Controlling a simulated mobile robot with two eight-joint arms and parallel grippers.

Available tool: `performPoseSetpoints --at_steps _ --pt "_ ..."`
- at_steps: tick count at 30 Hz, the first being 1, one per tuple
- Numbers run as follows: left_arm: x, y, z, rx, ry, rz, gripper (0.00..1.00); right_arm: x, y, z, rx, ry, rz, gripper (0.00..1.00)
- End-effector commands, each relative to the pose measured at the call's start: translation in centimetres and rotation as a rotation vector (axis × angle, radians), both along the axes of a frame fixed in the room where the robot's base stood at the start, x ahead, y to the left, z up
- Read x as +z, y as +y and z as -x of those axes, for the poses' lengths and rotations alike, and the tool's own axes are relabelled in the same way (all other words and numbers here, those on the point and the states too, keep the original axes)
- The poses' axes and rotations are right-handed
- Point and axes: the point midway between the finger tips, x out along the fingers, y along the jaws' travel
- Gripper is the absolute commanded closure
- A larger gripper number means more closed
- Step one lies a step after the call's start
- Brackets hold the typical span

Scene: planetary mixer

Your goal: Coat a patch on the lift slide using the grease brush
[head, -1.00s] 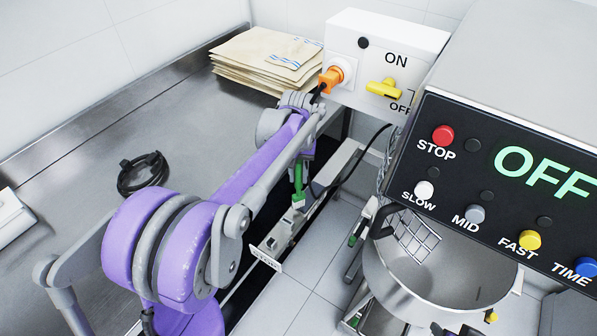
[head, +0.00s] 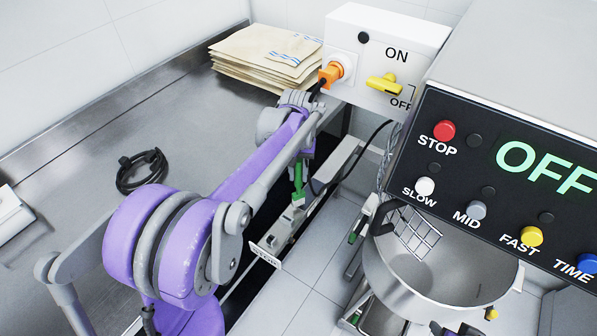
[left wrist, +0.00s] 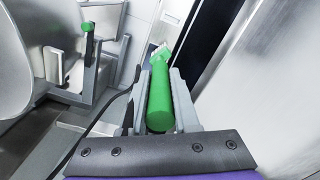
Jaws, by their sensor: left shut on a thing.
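My left gripper (head: 301,168) is shut on the grease brush, whose green handle (head: 298,182) hangs downward beside the steel table. In the left wrist view the green handle (left wrist: 160,98) lies between the two grey fingers of my left gripper (left wrist: 158,110). The brush's pale tip (left wrist: 160,51) points away from the gripper and looks clear of other surfaces. I cannot pick out the lift slide with certainty; the mixer's head and bowl hide much of its column. My right gripper is not in view.
The mixer's bowl (head: 435,285) and wire guard (head: 415,232) stand to the right of my left arm. The control panel (head: 510,185) reads OFF. A switch box (head: 385,45) with an orange plug (head: 331,75) and folded sacks (head: 265,52) are behind. A dark cable (head: 142,170) lies on the table.

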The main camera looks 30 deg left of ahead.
Motion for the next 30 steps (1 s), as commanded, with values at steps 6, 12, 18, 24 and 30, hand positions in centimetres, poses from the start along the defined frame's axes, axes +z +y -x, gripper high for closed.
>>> performPoseSetpoints --at_steps 6,12,18,24,30 --pt "-0.5 0.0 0.0 0.0 0.0 0.0 1.0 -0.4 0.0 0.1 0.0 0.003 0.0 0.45" --pt "-0.9 0.0 0.0 0.0 0.0 0.0 1.0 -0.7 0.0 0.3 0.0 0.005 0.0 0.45" --pt "-1.1 0.0 0.0 0.0 0.0 0.0 1.0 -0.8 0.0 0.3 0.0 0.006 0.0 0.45" --pt "-1.0 -0.1 -1.3 -0.001 -0.001 0.001 1.0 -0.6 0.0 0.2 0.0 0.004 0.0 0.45" --pt "-0.8 -0.2 -3.1 -0.001 -0.001 0.001 1.0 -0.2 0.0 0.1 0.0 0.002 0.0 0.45"
